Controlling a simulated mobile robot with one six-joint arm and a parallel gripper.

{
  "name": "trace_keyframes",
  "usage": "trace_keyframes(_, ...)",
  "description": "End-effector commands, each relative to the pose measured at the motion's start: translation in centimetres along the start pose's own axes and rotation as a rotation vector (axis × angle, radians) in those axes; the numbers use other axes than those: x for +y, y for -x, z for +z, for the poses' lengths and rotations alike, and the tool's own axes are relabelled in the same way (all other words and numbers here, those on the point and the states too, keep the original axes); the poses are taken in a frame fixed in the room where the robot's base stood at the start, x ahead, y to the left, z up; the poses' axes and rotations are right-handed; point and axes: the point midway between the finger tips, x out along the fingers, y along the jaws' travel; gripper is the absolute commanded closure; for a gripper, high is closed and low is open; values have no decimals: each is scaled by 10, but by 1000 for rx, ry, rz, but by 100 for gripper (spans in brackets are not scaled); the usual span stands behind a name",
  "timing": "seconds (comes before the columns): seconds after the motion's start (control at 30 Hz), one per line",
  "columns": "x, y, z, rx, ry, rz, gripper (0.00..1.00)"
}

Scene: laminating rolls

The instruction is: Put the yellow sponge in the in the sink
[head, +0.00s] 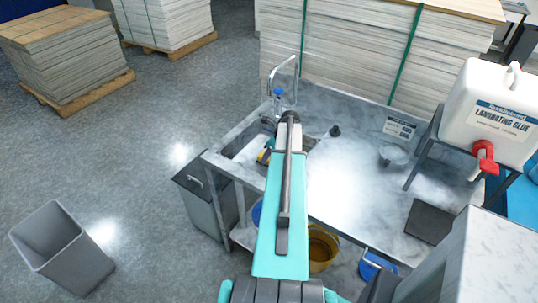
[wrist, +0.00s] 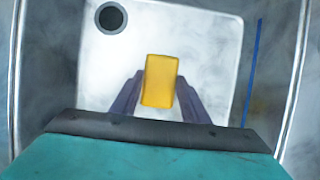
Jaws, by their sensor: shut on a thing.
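The yellow sponge (wrist: 160,82) is between the two fingers of my gripper (wrist: 158,88) in the wrist view. The gripper is shut on it. Behind the sponge in that view is the pale basin of the sink (wrist: 215,50), with a round dark drain at its upper left. In the head view my arm reaches out to the sink (head: 246,150) and covers much of it. A small bit of yellow (head: 264,156) shows beside the arm over the basin. How high the sponge is above the basin floor I cannot tell.
A tap (head: 279,92) rises behind the sink. The metal counter (head: 340,180) to the right is mostly clear, with a dark square pad (head: 430,221) on it. A white glue jug (head: 490,110) stands at the right. A grey bin (head: 62,248) is on the floor at left.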

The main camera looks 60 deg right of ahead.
Motion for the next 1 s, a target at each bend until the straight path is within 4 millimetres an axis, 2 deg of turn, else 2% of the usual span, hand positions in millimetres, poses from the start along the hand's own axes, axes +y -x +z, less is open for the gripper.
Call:
trace_keyframes(0.07,0,-2,-1,0,0,0,91)
trace_keyframes(0.1,0,-2,-1,0,0,0,55)
trace_keyframes(0.2,0,-2,-1,0,0,0,40)
trace_keyframes(0.67,0,2,0,0,1,0,40)
trace_keyframes(1.0,1,30,0,-1,1,-1,40)
